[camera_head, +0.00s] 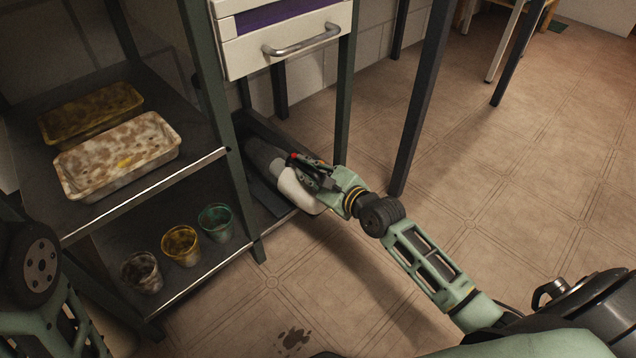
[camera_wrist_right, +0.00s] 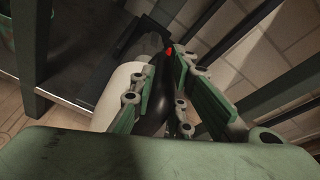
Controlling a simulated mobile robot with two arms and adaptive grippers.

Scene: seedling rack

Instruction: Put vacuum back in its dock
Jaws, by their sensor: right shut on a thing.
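The vacuum (camera_head: 298,188) has a white and grey body with a dark handle. It lies on the low dark shelf under the drawer unit in the head view. My right gripper (camera_head: 306,166) is shut on its dark handle. In the right wrist view the vacuum's handle (camera_wrist_right: 157,92) is between the fingers, with its white body (camera_wrist_right: 118,90) to the left and a small red spot near the far end. A dark structure lies beyond the vacuum; I cannot tell if it is the dock or if they touch. My left gripper is not in view.
A drawer (camera_head: 290,38) with a metal handle hangs above the vacuum. A shelf rack at left holds two stained trays (camera_head: 117,155) and cups (camera_head: 181,246). Dark green posts (camera_head: 342,90) stand close beside my right arm. Open tiled floor (camera_head: 520,190) lies to the right.

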